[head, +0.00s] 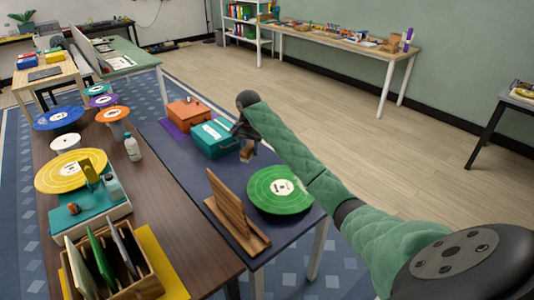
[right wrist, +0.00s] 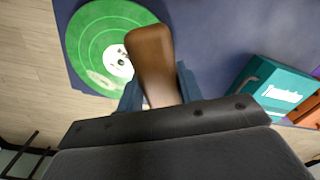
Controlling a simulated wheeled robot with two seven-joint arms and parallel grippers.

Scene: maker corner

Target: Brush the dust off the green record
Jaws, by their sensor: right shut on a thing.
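The green record (head: 275,199) lies flat on the dark blue table near its right edge, with a white label at its centre. It also shows in the right wrist view (right wrist: 85,45), where a pale patch lies on its grooves near the label. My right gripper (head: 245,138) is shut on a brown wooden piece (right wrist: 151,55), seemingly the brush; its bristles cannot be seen. In the head view this piece (head: 247,152) hangs beyond the record, apart from it. In the wrist view it overlaps the record's edge. My left gripper is not in view.
A wooden stand (head: 235,212) stands close to the record's left. A teal case (head: 217,139) and an orange case (head: 188,113) sit at the table's far end. The brown table (head: 150,215) on the left holds a yellow record (head: 60,176), a bottle and a record crate.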

